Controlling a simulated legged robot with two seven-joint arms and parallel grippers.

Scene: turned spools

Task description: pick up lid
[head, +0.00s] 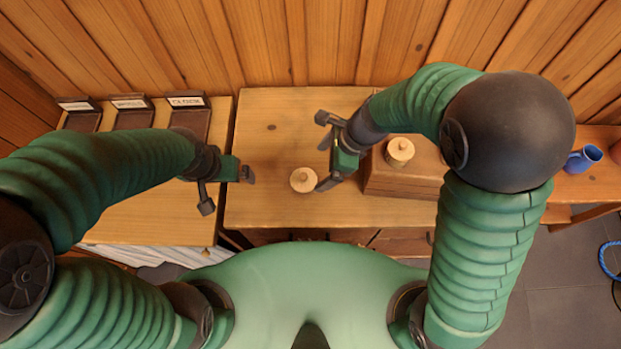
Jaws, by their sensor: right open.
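A round pale wooden piece with a small knob on top, which looks like a lid (303,180), is on the middle table. I cannot tell whether it lies alone or caps something. A similar round knobbed wooden piece (400,153) stands on a wooden box to the right. My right gripper (324,151) is open and empty, with its lower finger close to the right side of the lid on the table; I cannot tell if they touch. My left gripper (228,191) is open and empty, left of that lid near the table's left edge.
The wooden box (385,186) stands at the right of the table (262,125). Several dark labelled trays (188,116) sit on the lower left table. A blue mug (584,158) is at far right. A plank wall closes the back. The table's back left is clear.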

